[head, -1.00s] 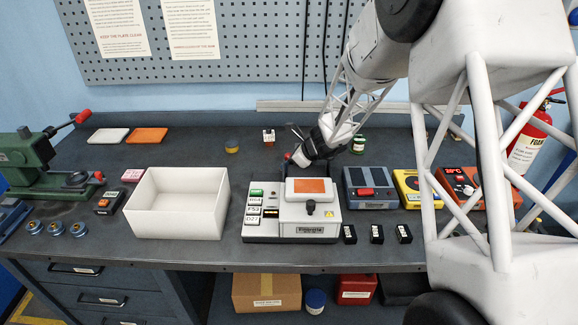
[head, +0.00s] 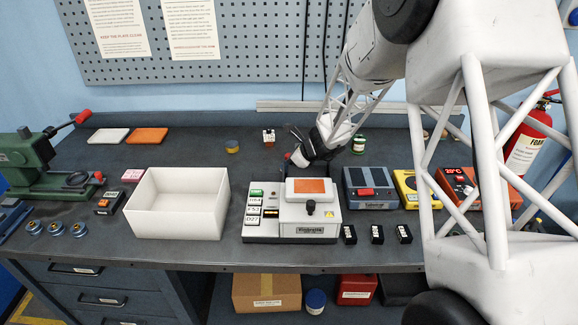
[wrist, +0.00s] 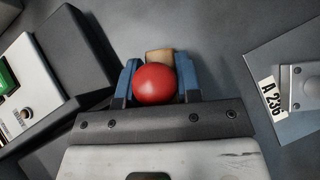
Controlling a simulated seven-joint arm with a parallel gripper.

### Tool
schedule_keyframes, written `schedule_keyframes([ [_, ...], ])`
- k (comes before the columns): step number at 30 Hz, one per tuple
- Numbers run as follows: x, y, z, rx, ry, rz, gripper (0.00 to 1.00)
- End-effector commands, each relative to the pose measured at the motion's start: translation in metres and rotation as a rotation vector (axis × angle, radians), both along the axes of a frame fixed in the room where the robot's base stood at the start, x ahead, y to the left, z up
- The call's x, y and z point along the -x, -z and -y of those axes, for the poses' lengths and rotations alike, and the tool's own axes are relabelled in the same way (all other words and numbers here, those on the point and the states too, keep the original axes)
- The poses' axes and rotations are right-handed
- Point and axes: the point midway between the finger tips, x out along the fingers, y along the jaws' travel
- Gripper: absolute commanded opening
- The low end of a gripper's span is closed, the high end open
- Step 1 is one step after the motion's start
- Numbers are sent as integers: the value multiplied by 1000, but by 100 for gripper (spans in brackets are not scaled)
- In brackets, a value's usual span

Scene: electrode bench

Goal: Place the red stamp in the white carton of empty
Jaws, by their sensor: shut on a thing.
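The red stamp (wrist: 155,84) shows in the wrist view as a round red knob with a tan block behind it. My gripper (wrist: 156,82) has its blue fingers shut on either side of this knob.
The white-and-grey machine (head: 293,225) stands just right of the carton. A blue-grey device (head: 370,201) and a yellow one (head: 412,193) stand farther right.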

Motion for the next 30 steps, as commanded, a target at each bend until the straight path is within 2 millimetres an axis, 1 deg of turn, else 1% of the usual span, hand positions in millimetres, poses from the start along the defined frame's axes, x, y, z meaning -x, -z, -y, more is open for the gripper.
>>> schedule_keyframes([
  [6,0,-2,0,0,-1,1,5],
  [11,0,-12,0,0,0,2,5],
  [17,0,-37,0,-1,0,3,5],
  [24,0,-73,0,0,-1,3,5],
  [30,0,-93,0,1,0,1,5],
])
